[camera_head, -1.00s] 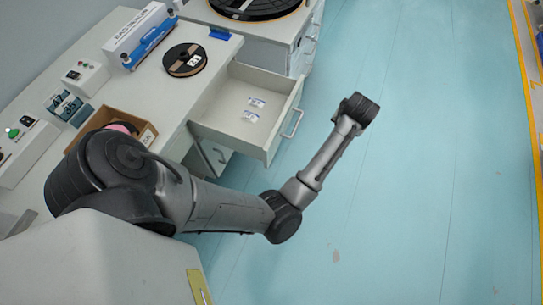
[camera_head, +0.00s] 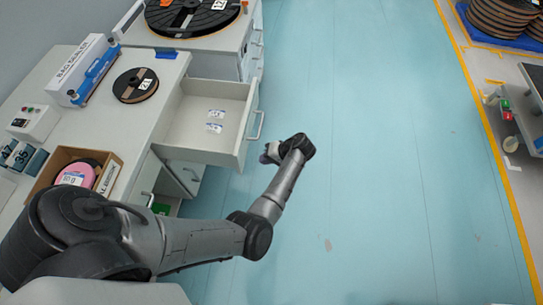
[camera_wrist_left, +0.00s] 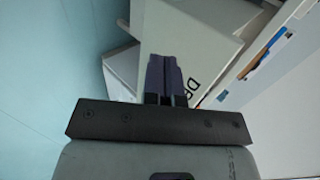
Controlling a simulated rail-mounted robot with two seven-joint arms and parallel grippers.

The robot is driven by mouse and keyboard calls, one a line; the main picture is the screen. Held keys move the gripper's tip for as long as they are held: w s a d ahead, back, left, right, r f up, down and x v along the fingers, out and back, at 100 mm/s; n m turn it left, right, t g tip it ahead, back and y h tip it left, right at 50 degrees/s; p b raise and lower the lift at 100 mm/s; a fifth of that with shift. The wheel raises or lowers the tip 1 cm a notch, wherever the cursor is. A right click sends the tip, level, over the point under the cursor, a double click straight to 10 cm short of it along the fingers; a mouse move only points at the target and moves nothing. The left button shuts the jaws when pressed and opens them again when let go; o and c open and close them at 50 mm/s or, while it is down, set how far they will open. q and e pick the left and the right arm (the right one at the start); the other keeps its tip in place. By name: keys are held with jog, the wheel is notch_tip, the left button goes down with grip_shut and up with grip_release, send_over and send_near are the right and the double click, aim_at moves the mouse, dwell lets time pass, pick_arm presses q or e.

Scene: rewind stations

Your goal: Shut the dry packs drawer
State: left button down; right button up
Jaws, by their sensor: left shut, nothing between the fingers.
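The dry packs drawer (camera_head: 196,144) is pulled well out of the white bench. Two small white packs with blue print (camera_head: 215,120) lie inside it. Its bar handle (camera_head: 257,126) is on the front panel, facing the open floor. My left gripper (camera_head: 268,154) is just off the front panel, below the handle in the picture, and partly hidden by my wrist. My right gripper is out of view.
On the bench are a small reel (camera_head: 135,85), a cardboard box with a pink roll (camera_head: 75,172), a bag sealer (camera_head: 86,72) and a control box (camera_head: 33,122). A large black reel (camera_head: 192,14) sits on the far cabinet. The blue floor is clear right of the drawer.

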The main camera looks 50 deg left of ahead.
aim_at(241, 161)
pick_arm(q)
jog(key=s+a+f, duration=0.1)
jog(key=s+a, duration=0.1)
jog(key=s+a+f, duration=0.1)
jog(key=a, duration=0.1)
jog(key=shift+s+a+f, duration=0.1)
jog(key=shift+s+f, duration=0.2)
jog(key=shift+f, duration=0.05)
jog(key=shift+s+a, duration=0.45)
jog(key=shift+a, duration=0.1)
jog(key=shift+s+a, duration=0.1)
